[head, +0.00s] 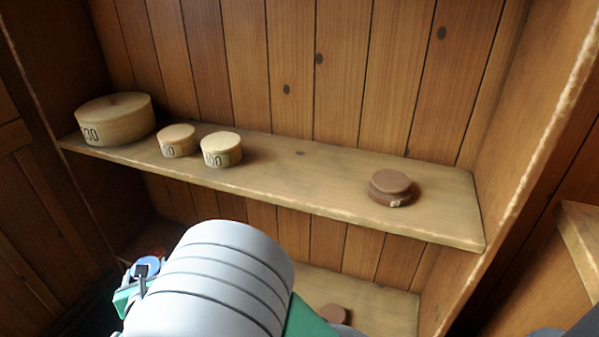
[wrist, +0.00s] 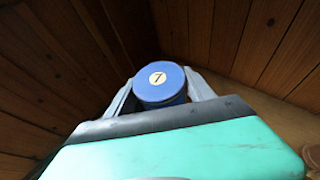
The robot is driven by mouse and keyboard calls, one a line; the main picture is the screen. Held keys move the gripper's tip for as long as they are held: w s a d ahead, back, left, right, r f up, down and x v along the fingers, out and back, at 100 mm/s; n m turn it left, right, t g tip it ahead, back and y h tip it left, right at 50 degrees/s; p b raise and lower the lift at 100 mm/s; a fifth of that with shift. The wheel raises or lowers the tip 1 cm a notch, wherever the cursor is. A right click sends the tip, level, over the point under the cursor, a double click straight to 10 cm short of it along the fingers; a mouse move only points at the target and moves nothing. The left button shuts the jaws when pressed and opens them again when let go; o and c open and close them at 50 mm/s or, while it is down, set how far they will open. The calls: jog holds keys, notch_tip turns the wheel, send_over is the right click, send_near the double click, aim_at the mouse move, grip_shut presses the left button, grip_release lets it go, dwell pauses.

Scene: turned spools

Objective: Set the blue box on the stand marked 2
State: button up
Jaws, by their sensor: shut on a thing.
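The blue box (wrist: 160,79) is round, with a 7 on a pale disc on its top. My gripper (wrist: 164,88) is shut on it, with one finger on each side. In the head view a bit of the blue box (head: 153,262) shows low at the left, partly hidden by my gripper and arm. A brown turned stand (head: 390,187) is on the right part of the upper shelf, with nothing on it. Its small pale tag is too small to read. Another brown stand (head: 333,314) shows on the lower shelf, partly hidden by my arm.
The upper shelf (head: 300,185) bears a big round wooden box (head: 115,120) and two small ones (head: 177,141) (head: 221,150) at the left, with printed numbers. The shelf between them and the stand is bare. A side wall (head: 525,150) closes the right end.

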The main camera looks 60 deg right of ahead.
jog(key=s+d+r+m+g+h+p, duration=0.2)
jog(key=s+d+r+m+g+p, duration=0.15)
jog(key=d+r+p, duration=0.4)
jog(key=s+d+r+m+g+h+p, duration=0.3)
jog(key=d+r+m+g+p, duration=0.1)
jog(key=d+r+p, duration=0.4)
jog(key=s+d+r+m+g+h+p, duration=0.2)
jog(key=s+d+r+m+g+p, duration=0.15)
jog(key=d+r+p, duration=0.4)
jog(key=s+d+r+m+g+y+p, duration=0.25)
jog(key=s+r+m+g, duration=0.3)
jog(key=s, duration=0.55)
jog(key=s+d+r+m+g+y+p, duration=0.1)
jog(key=s+d+r+m+g+p, duration=0.35)
jog(key=s, duration=0.65)
jog(key=b, duration=0.6)
send_over(391, 179)
jog(key=f, duration=0.8)
jog(key=shift+a, duration=0.25)
notch_tip(391, 179, down, 3)
jog(key=shift+d+f, duration=0.1)
jog(key=shift+d, duration=0.05)
